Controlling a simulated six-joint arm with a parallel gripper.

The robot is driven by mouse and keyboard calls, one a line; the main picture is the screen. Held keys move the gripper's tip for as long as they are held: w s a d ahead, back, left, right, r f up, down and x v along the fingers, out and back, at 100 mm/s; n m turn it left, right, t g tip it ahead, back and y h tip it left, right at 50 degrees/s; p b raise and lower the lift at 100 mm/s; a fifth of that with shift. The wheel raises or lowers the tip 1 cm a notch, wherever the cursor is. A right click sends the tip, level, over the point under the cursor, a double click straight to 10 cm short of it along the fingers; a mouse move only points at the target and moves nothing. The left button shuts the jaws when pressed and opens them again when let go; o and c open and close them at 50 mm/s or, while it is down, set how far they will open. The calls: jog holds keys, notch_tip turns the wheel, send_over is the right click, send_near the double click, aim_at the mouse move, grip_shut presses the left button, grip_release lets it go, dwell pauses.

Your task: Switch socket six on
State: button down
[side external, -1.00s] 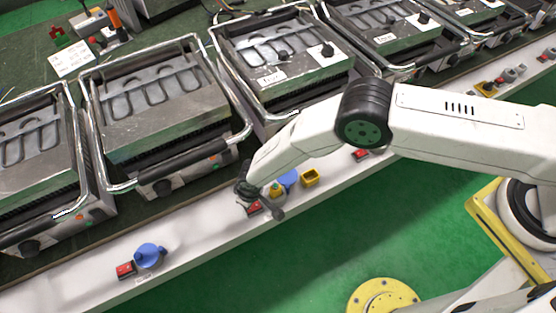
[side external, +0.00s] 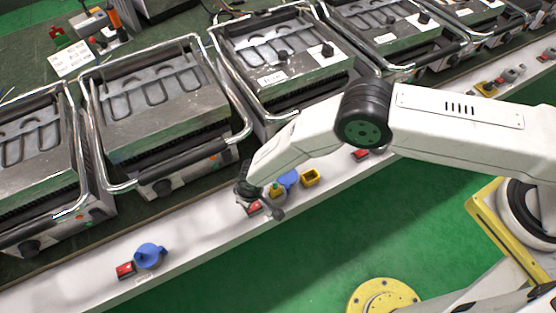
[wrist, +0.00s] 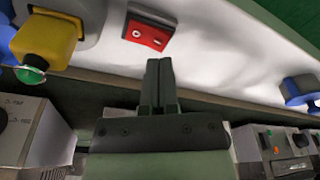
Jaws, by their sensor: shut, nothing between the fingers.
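A red rocker switch (side external: 254,208) sits on the white ledge below my gripper, partly hidden by my wrist in the side view. In the wrist view the red switch (wrist: 148,32) lies just beyond my fingertips, with two small pale marks on its face. My gripper (wrist: 160,68) is shut and empty, its fingers pointing at the switch; I cannot tell whether they touch it. Beside this switch is a yellow plug (wrist: 45,42) with a green end, in a socket. I cannot read a socket number or tell which way the rocker is set.
Another red switch (side external: 125,270) and a blue socket (side external: 150,255) sit farther left on the ledge (side external: 200,238). Metal grills (side external: 160,110) with protruding handles line the ledge behind.

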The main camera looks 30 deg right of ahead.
jog(key=shift+f, duration=1.2)
dwell(1.3)
jog(key=shift+r, duration=3.5)
jog(key=shift+d, duration=0.1)
